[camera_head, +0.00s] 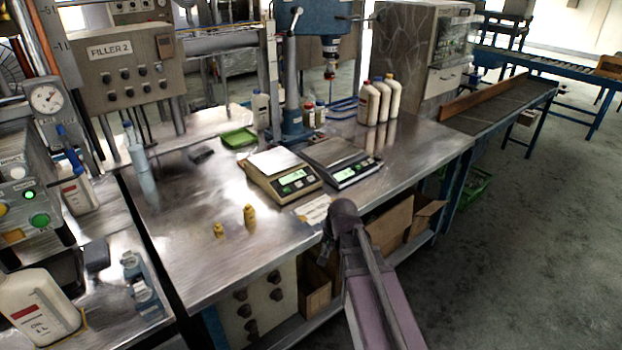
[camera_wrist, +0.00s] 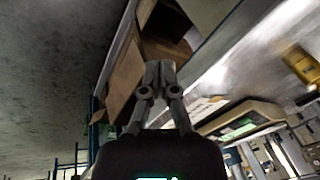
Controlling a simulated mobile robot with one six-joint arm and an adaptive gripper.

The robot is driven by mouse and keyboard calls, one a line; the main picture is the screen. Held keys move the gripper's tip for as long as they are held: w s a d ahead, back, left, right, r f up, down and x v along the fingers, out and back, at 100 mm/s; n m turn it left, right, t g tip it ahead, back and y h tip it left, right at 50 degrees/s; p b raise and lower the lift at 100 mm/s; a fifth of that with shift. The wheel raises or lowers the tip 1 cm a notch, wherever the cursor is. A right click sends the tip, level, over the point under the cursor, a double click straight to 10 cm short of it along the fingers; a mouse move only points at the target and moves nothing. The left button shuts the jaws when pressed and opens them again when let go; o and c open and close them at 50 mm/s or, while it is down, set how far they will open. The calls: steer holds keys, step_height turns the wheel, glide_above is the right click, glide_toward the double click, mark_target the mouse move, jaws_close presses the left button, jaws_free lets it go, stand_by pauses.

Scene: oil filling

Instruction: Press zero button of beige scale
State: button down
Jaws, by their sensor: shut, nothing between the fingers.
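The beige scale (camera_head: 283,175) stands on the metal workbench (camera_head: 205,265), left of a darker grey scale (camera_head: 342,162). In the wrist view the beige scale (camera_wrist: 243,118) appears tilted, to the right of my gripper. My gripper (camera_wrist: 160,67) has its fingers together and empty, with the bench edge and open cardboard boxes behind them. In the head view my arm reaches up to the bench's front edge, and I cannot make out the fingers there.
Two brass weights (camera_head: 249,216) stand on the bench left of the scale. A paper label (camera_head: 314,209) lies before the scales. A green tray (camera_head: 238,138) and several white bottles (camera_head: 380,101) are behind. Cardboard boxes (camera_head: 390,226) sit under the bench.

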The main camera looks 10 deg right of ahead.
mark_target(310, 175)
steer(key=w+r+m+t, duration=0.1)
steer(key=w+m, duration=0.2)
steer(key=w, duration=0.2)
steer(key=w+r+m+t+y, duration=0.1)
steer(key=w+r+m+t, duration=0.1)
steer(key=w, duration=0.4)
steer(key=w+r+m+t+p, duration=0.1)
steer(key=w+r+m, duration=0.1)
steer(key=w+m, duration=0.2)
steer(key=shift+w+a+r+t+y, duration=0.1)
steer(key=shift+w+t+y, duration=0.25)
steer(key=shift+w, duration=0.65)
steer(key=w+d+r+m+t, duration=0.2)
steer(key=w+r+m, duration=0.1)
steer(key=w+m, duration=0.2)
steer(key=w+d+r+m+t+p, duration=0.1)
steer(key=w+r+m+t, duration=0.2)
steer(key=w+m, duration=0.3)
steer(key=w+r, duration=0.1)
steer(key=w, duration=0.2)
steer(key=shift+w+d, duration=0.25)
steer(key=shift+d, duration=0.15)
steer(key=w+f+b, duration=0.1)
steer(key=f+b, duration=0.1)
steer(key=a+f+b, duration=0.1)
steer(key=f+b, duration=0.2)
steer(key=w+f+b, duration=0.1)
steer(key=f+b, duration=0.2)
steer(key=shift+w+a, duration=0.25)
steer(key=shift+w, duration=0.1)
